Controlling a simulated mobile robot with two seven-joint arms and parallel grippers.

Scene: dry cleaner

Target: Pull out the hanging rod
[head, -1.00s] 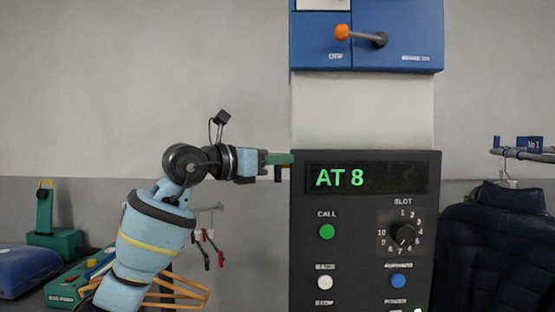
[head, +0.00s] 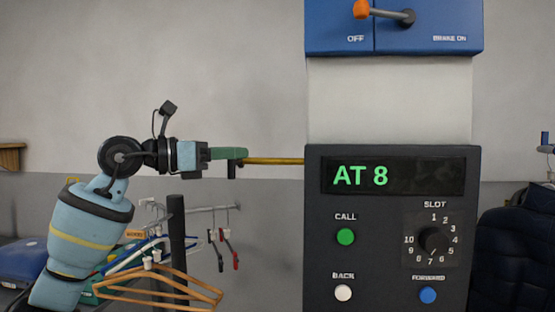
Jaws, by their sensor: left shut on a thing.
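The hanging rod (head: 275,161) is a thin brass-coloured bar. It runs level from the left side of the dark control panel (head: 390,293) to my left gripper. My left gripper (head: 237,160) is shut on the rod's left end, a short way left of the panel. The green finger piece covers that end, so the exact grip is hidden. No garment hangs on the visible stretch of rod. My right gripper is not in view.
The panel reads "AT 8" and has a green CALL button (head: 346,236) and a slot dial (head: 434,240). A blue brake box (head: 340,27) is above. Wooden hangers (head: 165,283) and a dark post (head: 177,240) stand below my left arm. A dark padded garment (head: 515,250) is at right.

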